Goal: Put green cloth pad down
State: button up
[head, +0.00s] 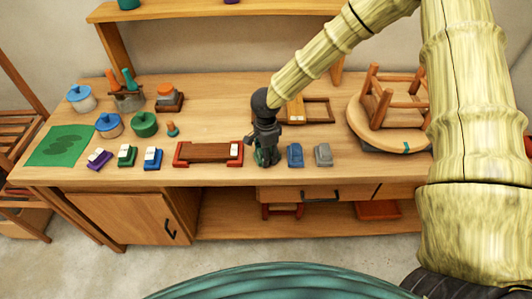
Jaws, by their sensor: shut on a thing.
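My gripper (264,157) points down over the front middle of the workbench and is shut. A small dark green thing (261,159) shows between its fingers, most likely the green cloth pad. The fingers hide most of it, and I cannot tell whether it touches the bench top. A brown block in a red holder (208,152) lies just left of my gripper. A blue pad-like block (295,155) and a grey one (323,154) lie just to its right.
Purple (99,158), green (127,155) and blue (153,158) labelled blocks line the front left, near a green mat (62,146). Lidded pots (109,125) stand behind. An upturned stool (389,125) fills the right. The bench (215,117) is clear mid-left.

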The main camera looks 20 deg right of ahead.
jog(key=shift+s+f, duration=0.1)
jog(key=shift+f, duration=0.2)
jog(key=shift+s+f, duration=0.2)
jog(key=shift+f, duration=0.1)
jog(key=o, duration=1.3)
jog(key=shift+f, duration=0.15)
jog(key=shift+o, duration=0.2)
jog(key=shift+w+f, duration=0.15)
jog(key=shift+w+r, duration=0.1)
jog(key=shift+r, duration=0.3)
jog(key=shift+w+r, duration=0.1)
jog(key=shift+r, duration=0.2)
notch_tip(320, 180, up, 12)
jog(key=shift+r+b, duration=0.25)
jog(key=shift+b, duration=0.9)
jog(key=shift+f, duration=0.1)
